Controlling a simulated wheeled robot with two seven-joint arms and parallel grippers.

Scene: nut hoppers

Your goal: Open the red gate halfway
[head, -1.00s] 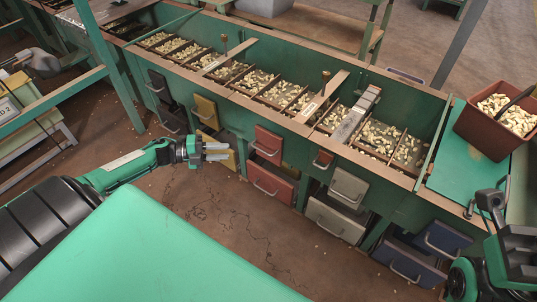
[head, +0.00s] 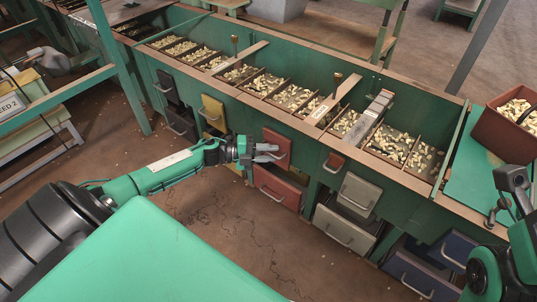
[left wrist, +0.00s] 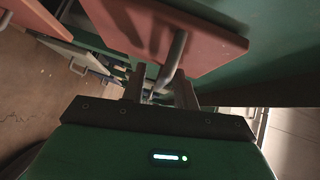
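The upper red gate (head: 279,138) is a panel on the front of the green hopper bench, above a second red panel (head: 284,187) with its own handle. My left gripper (head: 272,151) is in front of the upper red gate, at its handle. In the left wrist view, the red panel (left wrist: 215,45) is close above the gripper (left wrist: 160,88). Its grey bar handle (left wrist: 176,52) reaches down between the two fingers, which stand apart. I cannot tell whether they touch it. My right gripper (head: 494,213) is at the right edge, its fingers unclear.
Yellow (head: 213,112), dark, grey (head: 357,193) and blue (head: 458,249) panels with handles line the bench front. Above them run compartments of nuts (head: 268,84). A brown bin (head: 500,135) of nuts stands at the right. The floor before the bench is clear.

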